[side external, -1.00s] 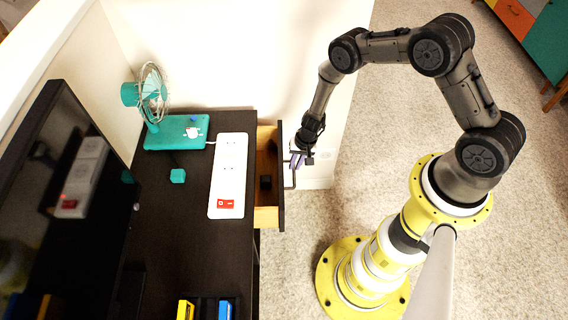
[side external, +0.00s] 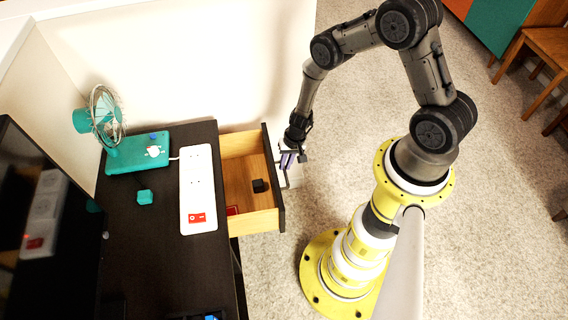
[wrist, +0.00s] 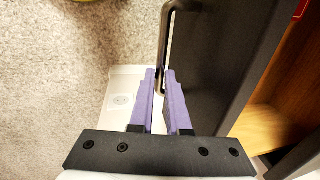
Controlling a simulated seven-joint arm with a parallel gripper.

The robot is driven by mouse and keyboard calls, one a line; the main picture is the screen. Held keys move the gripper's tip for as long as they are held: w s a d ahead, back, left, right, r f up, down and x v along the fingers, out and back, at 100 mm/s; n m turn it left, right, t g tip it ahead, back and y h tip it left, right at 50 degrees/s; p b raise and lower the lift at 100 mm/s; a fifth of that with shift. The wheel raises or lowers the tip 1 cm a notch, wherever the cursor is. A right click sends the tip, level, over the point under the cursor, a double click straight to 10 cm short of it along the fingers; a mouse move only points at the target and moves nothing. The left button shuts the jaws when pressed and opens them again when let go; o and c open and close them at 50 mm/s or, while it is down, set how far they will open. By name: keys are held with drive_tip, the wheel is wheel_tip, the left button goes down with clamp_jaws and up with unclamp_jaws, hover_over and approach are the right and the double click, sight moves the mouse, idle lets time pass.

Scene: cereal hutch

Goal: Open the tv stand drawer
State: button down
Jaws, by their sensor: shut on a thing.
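The tv stand (side external: 150,262) is dark, with a light-wood drawer (side external: 240,146) pulled out from its right side in the side external view. The drawer's dark front panel (side external: 273,185) stands well clear of the stand. In the wrist view the dark drawer front (wrist: 222,50) fills the right of the picture, with its bar handle (wrist: 163,50) on its face. My gripper (side external: 289,160) is at the drawer front. Its purple fingers (wrist: 164,82) are shut on the handle near one end. The drawer's wooden inside (wrist: 268,115) also shows.
A small black block (side external: 260,186) and a red item (side external: 232,210) lie in the drawer.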

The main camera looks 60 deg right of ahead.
drive_tip(key=c, duration=0.9)
unclamp_jaws()
drive_tip(key=shift+r, duration=0.15)
drive_tip(key=r, duration=0.4)
drive_tip(key=s+d+r, duration=0.1)
drive_tip(key=r, duration=0.4)
drive_tip(key=d+r, duration=0.1)
drive_tip(key=r, duration=0.3)
drive_tip(key=shift+s+r, duration=0.15)
drive_tip(key=shift+s, duration=0.25)
